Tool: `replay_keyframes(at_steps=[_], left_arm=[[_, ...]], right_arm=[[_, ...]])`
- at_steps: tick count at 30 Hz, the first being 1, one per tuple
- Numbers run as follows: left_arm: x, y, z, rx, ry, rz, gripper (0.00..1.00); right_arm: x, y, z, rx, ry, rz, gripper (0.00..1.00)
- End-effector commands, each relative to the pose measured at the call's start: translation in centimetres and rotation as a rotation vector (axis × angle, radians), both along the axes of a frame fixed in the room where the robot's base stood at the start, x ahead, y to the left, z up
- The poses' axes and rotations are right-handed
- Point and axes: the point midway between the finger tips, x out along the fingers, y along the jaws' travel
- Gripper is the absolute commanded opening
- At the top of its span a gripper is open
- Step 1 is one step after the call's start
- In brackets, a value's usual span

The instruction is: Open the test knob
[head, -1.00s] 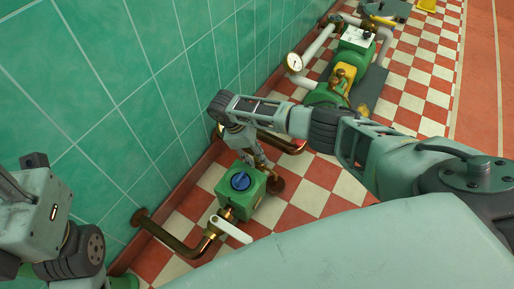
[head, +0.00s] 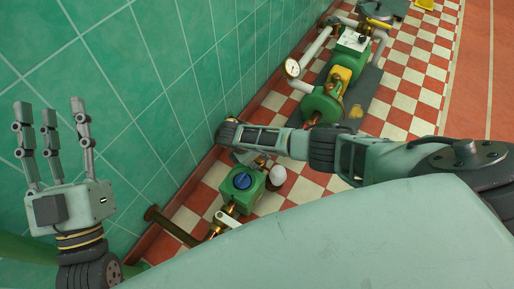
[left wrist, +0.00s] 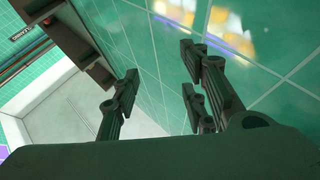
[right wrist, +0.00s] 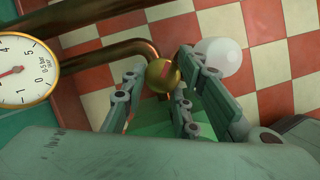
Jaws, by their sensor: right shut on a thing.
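The brass round knob (right wrist: 163,73), with a reddish mark on its face, sits at the end of a copper pipe in the right wrist view. My right gripper (right wrist: 160,92) has its fingers around it and is shut on it. In the head view my right arm reaches in from the right, and its fingers are mostly hidden behind the wrist, just above the green box (head: 234,196) with a blue knob (head: 242,180). My left gripper (head: 53,145) is raised at the left, fingers spread, open and empty; its fingers also show in the left wrist view (left wrist: 155,95).
A white ball (right wrist: 222,57) is close beside the right fingers. A pressure gauge (right wrist: 24,70) is at the left. A white lever (head: 229,218) is on the pipe below the green box. The tiled wall (head: 150,80) is close; a green pump (head: 320,108) stands farther back.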

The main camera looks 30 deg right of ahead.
Motion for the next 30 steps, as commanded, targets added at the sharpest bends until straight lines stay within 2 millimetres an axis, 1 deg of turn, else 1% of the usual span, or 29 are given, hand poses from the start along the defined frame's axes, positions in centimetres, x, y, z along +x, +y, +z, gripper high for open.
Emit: replay_keyframes(at_steps=[1,3,5,6,8,9,12,15,18,21,24,30], left_arm=[[0.8,0.0,-1.1,0.024,0.085,0.005,0.4],[1.7,0.1,-3.5,0.057,0.205,0.012,0.4],[2.1,0.3,-5.5,0.085,0.309,0.019,0.4],[2.3,0.4,-6.9,0.104,0.376,0.022,0.4],[2.4,0.7,-8.9,0.129,0.476,0.028,0.4],[2.3,0.9,-10.3,0.146,0.543,0.032,0.4],[1.6,1.5,-13.6,0.186,0.701,0.042,0.4],[0.5,2.2,-16.5,0.221,0.846,0.05,0.4],[-0.9,2.9,-18.9,0.251,0.975,0.056,0.4],[-2.4,3.5,-20.8,0.275,1.081,0.063,0.4],[-3.7,4.0,-22.2,0.294,1.166,0.067,0.4],[-5.5,4.7,-23.8,0.316,1.272,0.073,0.4]], right_arm=[[0.7,-0.3,0.8,-0.004,-0.019,0.038,0.01],[0.7,-0.3,0.8,-0.005,-0.019,0.088,0.01],[0.6,-0.2,0.8,-0.004,-0.019,0.133,0.01],[0.6,-0.2,0.8,-0.004,-0.019,0.163,0.01],[0.6,-0.2,0.8,-0.005,-0.018,0.21,0.01],[0.5,-0.2,0.8,-0.003,-0.018,0.241,0.01],[0.5,-0.2,0.8,-0.004,-0.019,0.318,0.01],[0.4,-0.1,0.7,-0.003,-0.018,0.392,0.01],[0.4,-0.1,0.7,-0.004,-0.019,0.463,0.01],[0.3,0.0,0.7,-0.003,-0.02,0.524,0.01],[0.3,0.0,0.6,-0.003,-0.02,0.575,0.01],[0.3,0.1,0.5,-0.001,-0.021,0.638,0.01]])
